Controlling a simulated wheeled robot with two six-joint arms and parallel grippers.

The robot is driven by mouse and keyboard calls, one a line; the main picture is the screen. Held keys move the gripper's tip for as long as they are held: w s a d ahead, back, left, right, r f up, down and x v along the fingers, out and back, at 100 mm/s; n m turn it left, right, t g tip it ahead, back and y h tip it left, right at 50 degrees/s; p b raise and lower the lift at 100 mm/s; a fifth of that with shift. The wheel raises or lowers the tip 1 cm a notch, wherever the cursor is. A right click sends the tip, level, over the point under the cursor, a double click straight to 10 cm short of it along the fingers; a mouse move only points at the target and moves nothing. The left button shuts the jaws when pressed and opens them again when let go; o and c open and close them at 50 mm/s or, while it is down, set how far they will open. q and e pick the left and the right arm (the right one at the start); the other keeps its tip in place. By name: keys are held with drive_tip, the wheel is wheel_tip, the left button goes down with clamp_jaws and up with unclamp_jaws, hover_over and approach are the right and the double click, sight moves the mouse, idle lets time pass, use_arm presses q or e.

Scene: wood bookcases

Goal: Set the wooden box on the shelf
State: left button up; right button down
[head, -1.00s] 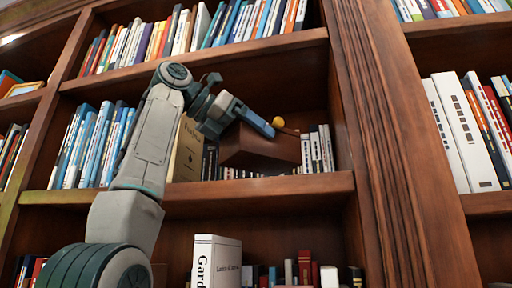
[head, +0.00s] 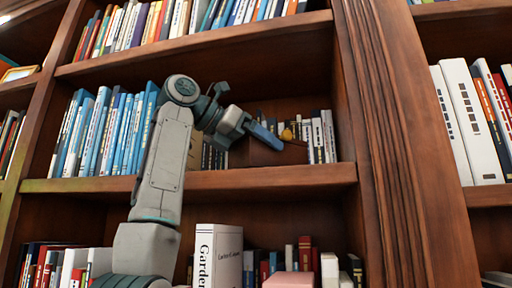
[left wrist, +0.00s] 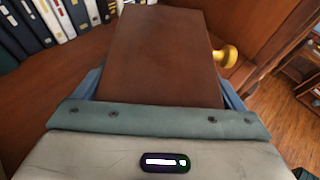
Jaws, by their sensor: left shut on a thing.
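The wooden box (head: 264,153) is reddish brown with a round gold knob (head: 287,135) on one side. It is inside the middle shelf bay, in front of a row of books, and blends with the dark wood. My left gripper (head: 270,139) is shut on the box. In the left wrist view the box (left wrist: 158,55) fills the space between the blue fingers, its knob out to the right. The shelf (head: 270,178) runs below it. I cannot tell whether the box touches the board. My right gripper is not in view.
Blue and white books (head: 110,130) fill the bay's left part. Dark and white books (head: 322,138) stand behind and right of the box. A thick upright post (head: 385,130) bounds the bay on the right. The front strip of the shelf looks bare.

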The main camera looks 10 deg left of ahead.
sight(240, 139)
use_arm(q)
drive_tip(key=shift+s, duration=0.15)
drive_tip(key=o, duration=1.1)
drive_tip(key=shift+f, duration=0.1)
drive_tip(key=shift+r, duration=0.25)
drive_tip(key=v, duration=0.1)
drive_tip(key=b+v, duration=0.2)
drive_tip(key=v, duration=0.1)
drive_tip(key=shift+a+f, duration=0.1)
drive_tip(key=shift+f, duration=0.2)
drive_tip(key=shift+b+v, duration=1.15)
drive_tip(key=shift+v, duration=2.85)
